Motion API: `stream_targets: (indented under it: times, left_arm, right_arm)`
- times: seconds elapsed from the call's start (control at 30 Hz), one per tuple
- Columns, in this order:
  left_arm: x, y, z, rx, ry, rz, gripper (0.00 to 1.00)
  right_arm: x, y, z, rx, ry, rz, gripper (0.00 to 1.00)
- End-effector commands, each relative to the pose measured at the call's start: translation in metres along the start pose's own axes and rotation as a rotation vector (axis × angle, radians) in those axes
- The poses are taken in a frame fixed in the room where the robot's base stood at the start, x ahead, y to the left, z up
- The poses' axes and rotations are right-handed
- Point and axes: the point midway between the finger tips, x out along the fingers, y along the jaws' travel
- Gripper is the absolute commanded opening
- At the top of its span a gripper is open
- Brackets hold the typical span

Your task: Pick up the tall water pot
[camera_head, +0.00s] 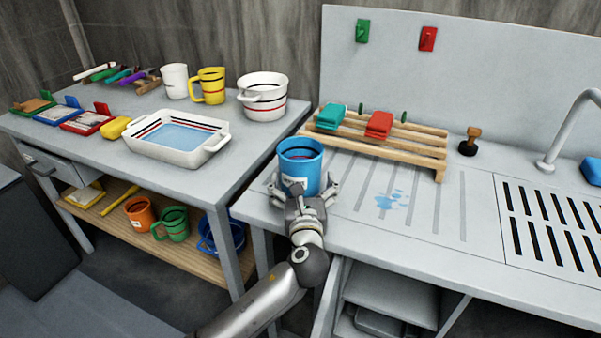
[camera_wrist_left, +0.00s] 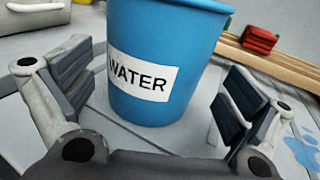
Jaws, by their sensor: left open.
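The tall water pot (camera_head: 301,160) is a blue, cup-shaped pot with a white label, standing upright at the left end of the grey sink counter. In the left wrist view the pot (camera_wrist_left: 160,45) fills the middle, and its label reads "WATER". My left gripper (camera_head: 304,188) is open at the near side of the pot, with one finger on each side. In the left wrist view the gripper (camera_wrist_left: 160,110) shows gaps between both finger pads and the pot. My right gripper is not in view.
A wooden slatted rack (camera_head: 412,154) with a teal and a red folded cloth stands behind the pot. A table (camera_head: 225,177) at the left holds a white basin (camera_head: 178,150), cups and a white pot (camera_head: 262,98). The counter right of the pot is mostly clear, with a small water puddle (camera_head: 388,202).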

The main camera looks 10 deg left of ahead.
Motion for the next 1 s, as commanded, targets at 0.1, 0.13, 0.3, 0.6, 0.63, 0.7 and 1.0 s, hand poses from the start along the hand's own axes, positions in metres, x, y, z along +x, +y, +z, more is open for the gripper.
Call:
stream_targets:
  times: [0.1,0.13,0.3,0.6,0.63,0.7,1.0]
  left_arm:
    - [0.019,0.003,-0.002,0.002,0.0,0.003,1.0]
    - [0.024,0.003,-0.003,0.002,-0.001,0.002,1.0]
    - [0.043,0.003,-0.003,0.0,0.0,0.001,1.0]
    - [0.046,0.003,-0.003,-0.001,0.001,0.0,0.99]
    - [0.046,0.003,-0.003,-0.001,0.001,0.0,0.95]
    - [0.046,0.003,-0.003,-0.001,0.001,0.0,0.86]
    - [0.046,0.003,-0.004,-0.001,0.001,0.0,0.47]
  right_arm:
    - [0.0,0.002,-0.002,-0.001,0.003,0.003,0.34]
    - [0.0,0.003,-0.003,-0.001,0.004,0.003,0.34]
    - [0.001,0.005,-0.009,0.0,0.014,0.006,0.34]
    - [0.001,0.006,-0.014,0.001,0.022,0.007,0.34]
    - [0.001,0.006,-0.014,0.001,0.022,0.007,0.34]
    - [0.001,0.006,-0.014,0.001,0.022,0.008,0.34]
    - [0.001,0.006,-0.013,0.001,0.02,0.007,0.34]
